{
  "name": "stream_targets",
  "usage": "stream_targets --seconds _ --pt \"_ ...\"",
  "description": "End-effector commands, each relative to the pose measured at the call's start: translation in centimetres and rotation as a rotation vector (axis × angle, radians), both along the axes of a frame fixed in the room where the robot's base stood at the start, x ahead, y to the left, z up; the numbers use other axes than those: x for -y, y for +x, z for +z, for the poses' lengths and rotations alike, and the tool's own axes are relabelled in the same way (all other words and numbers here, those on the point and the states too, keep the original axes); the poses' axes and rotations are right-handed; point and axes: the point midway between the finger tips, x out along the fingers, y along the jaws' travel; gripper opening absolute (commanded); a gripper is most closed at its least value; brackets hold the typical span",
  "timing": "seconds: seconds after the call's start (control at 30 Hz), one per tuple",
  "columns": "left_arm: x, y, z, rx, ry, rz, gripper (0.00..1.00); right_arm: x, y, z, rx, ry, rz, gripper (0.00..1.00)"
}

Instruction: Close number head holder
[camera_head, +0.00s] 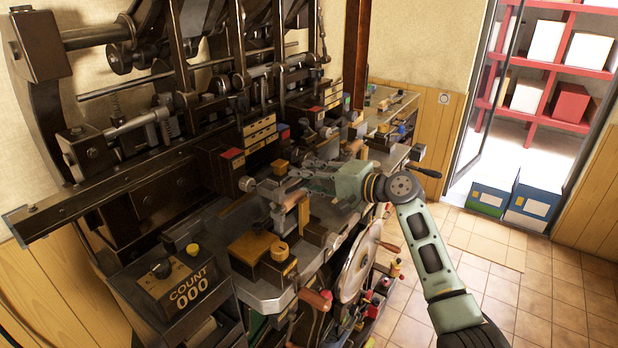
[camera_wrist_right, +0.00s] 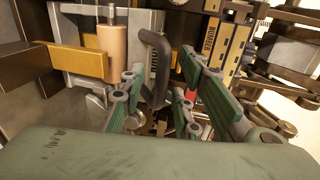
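My right gripper (camera_head: 305,174) reaches in from the right over the press bench. In the right wrist view its two green fingers (camera_wrist_right: 163,78) are spread apart. A dark bent handle (camera_wrist_right: 155,50) stands between them, and I see no clear contact with either finger. A grey metal holder with a tan wooden part (camera_head: 291,200) is just below and in front of the gripper, probably the number head holder. In the wrist view a tan cylinder (camera_wrist_right: 113,46) and a yellow block (camera_wrist_right: 80,62) sit left of the fingers. The holder's far side is hidden. My left gripper is not in view.
A counter box (camera_head: 180,285) reading 000 stands at the near left. A yellow block with a knob (camera_head: 262,250) is on the bench. A large disc (camera_head: 360,262) hangs at the bench's right side. Tiled floor (camera_head: 500,290) is open at right.

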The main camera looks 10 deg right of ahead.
Motion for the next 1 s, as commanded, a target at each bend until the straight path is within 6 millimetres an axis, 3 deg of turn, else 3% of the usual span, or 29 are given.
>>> stream_targets --seconds 0.37,0.83,1.0 --pt "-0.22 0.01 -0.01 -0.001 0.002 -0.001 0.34 0.03 -0.01 -0.01 -0.001 0.001 0.0 0.0" --pt "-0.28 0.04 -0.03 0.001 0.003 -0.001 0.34 0.04 -0.02 -0.09 -0.001 0.0 0.0 0.0" --pt "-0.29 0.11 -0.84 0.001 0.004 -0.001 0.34 -0.95 0.83 -0.27 -0.002 0.003 0.0 0.0"
